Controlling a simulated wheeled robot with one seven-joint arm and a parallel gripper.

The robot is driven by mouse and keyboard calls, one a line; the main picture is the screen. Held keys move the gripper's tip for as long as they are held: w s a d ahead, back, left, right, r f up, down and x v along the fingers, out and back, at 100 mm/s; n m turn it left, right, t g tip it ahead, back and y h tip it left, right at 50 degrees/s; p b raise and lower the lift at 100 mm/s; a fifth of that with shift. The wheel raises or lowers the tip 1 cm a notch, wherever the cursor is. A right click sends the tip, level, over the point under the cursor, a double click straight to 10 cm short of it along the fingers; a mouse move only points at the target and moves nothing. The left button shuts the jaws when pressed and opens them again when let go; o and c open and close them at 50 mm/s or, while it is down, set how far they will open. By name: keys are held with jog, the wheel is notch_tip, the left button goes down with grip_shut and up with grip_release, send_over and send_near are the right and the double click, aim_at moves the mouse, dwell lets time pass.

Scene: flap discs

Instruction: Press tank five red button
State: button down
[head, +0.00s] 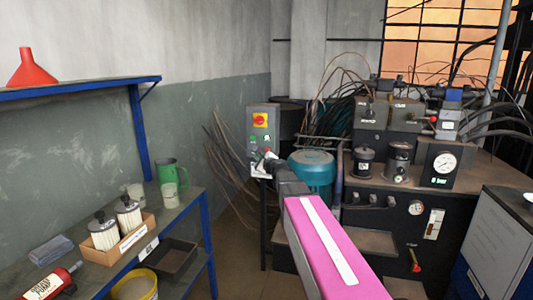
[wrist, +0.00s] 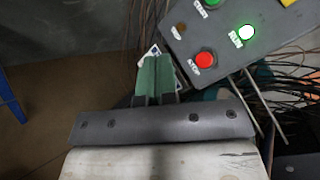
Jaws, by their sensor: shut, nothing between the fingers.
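A grey control box (head: 264,124) stands on a post in the head view. In the wrist view its slanted panel (wrist: 228,65) carries a red STOP button (wrist: 204,60), a green START button (wrist: 208,3) and a lit RUN lamp (wrist: 247,32). No "tank five" label is readable. My gripper (head: 262,166) is in front of the box's lower part in the head view. In the wrist view my gripper (wrist: 155,77) is shut and empty, its green fingertips together to the left of the red button. I cannot tell how far the tips are from the panel.
A teal motor (head: 313,172) and a black machine (head: 378,215) with gauges stand right of the box. Loose cables (head: 232,160) hang behind. A blue-framed bench (head: 160,232) with filters is at left, below a shelf (head: 85,88) with a red funnel.

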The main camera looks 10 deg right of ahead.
jog(key=shift+w, duration=0.15)
jog(key=w+d, duration=0.3)
jog(key=w, duration=0.4)
jog(key=shift+w+d, duration=0.3)
jog(key=shift+w, duration=0.1)
jog(key=shift+w, duration=0.15)
dwell(1.8)
jog(key=shift+w+d, duration=0.15)
jog(key=shift+w, duration=0.1)
jog(key=shift+w+d, duration=0.2)
jog(key=shift+w, duration=0.2)
dwell(0.8)
jog(key=shift+s, duration=0.1)
dwell(0.3)
jog(key=shift+s+a, duration=0.35)
jog(key=shift+s, duration=0.35)
jog(key=shift+s, duration=0.1)
